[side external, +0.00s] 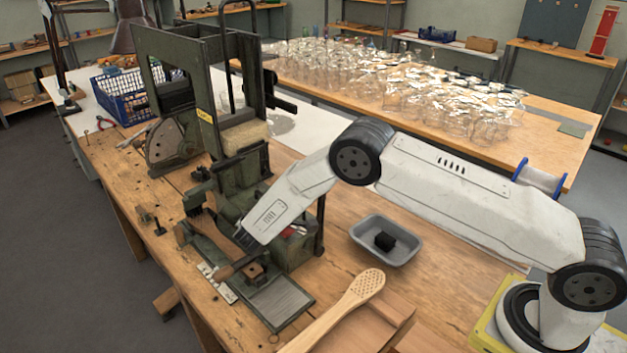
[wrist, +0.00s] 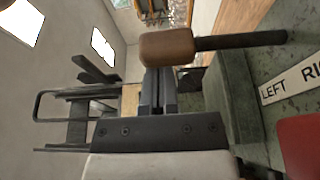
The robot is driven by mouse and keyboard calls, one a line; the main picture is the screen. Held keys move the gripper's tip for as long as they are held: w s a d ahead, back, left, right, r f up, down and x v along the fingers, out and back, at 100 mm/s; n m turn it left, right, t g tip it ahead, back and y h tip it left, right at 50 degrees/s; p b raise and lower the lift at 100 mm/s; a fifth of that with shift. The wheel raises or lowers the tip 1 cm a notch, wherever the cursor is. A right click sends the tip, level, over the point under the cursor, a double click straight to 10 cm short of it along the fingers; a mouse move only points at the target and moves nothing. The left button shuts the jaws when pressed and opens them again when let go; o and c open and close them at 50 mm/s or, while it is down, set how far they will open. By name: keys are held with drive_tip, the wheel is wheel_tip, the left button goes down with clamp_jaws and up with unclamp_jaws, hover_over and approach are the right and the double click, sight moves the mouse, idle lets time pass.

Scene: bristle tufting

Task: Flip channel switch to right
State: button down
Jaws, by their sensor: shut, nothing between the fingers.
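The channel switch is a lever with a brown wooden grip (wrist: 166,46) on a dark rod (wrist: 242,40). In the wrist view the label (wrist: 290,80) reads LEFT, with RIGHT partly cut off. My gripper (wrist: 158,78) is shut and empty, its fingertips close to the wooden grip. I cannot tell whether they touch. In the side view the fingers are hard to make out. Which side the lever is set to is unclear.
The green machine (side external: 235,185) stands close around my gripper. A red part (wrist: 300,145) shows at the wrist view's lower right. A grey tray (side external: 368,250) with a black block and a wooden brush body (side external: 345,305) lie to the right. Bare bench lies between tray and machine.

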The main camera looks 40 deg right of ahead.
drive_tip(key=shift+s+r, duration=0.1)
drive_tip(key=shift+s, duration=0.55)
drive_tip(key=shift+a, duration=0.1)
drive_tip(key=f+v, duration=0.1)
drive_tip(key=v, duration=0.8)
drive_tip(key=shift+a, duration=0.4)
drive_tip(key=shift+s, duration=0.15)
drive_tip(key=s+d+f+g+y, duration=0.35)
drive_tip(key=s+d+g, duration=0.3)
drive_tip(key=s, duration=0.25)
drive_tip(key=s+d+r+m+t+y, duration=0.1)
drive_tip(key=s+r+m+y, duration=0.1)
drive_tip(key=s+r+y, duration=0.3)
drive_tip(key=s+d+r+m+t+y, duration=0.1)
drive_tip(key=s+r+m+t+y, duration=0.1)
drive_tip(key=s+r+y, duration=0.3)
drive_tip(key=s+y, duration=0.3)
drive_tip(key=s, duration=0.2)
drive_tip(key=shift+d, duration=0.2)
